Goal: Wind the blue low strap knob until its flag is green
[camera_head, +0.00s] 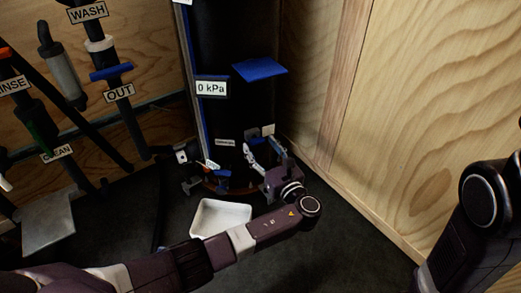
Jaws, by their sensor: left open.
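The tall black filter tank (232,110) stands in the corner. My left gripper (264,150) is open at the lower right of the tank, with its fingers pointing up. A small dark blue piece (252,134) shows just above the fingertips, with a pale tag (268,129) beside it; I cannot tell whether this is the low strap knob. Another small blue part (223,173) sits low at the tank's front. No flag is clearly green near the gripper. I cannot tell whether the fingers touch anything. My right arm shows at the right edge, but its gripper is out of view.
A white tray (204,231) lies on the dark floor below the tank. A blue plate (260,69) and a "0 kPa" label (211,88) are higher on the tank. Pipes with WASH, OUT, RINSE and CLEAN labels fill the left. A wooden wall (400,110) closes off the right.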

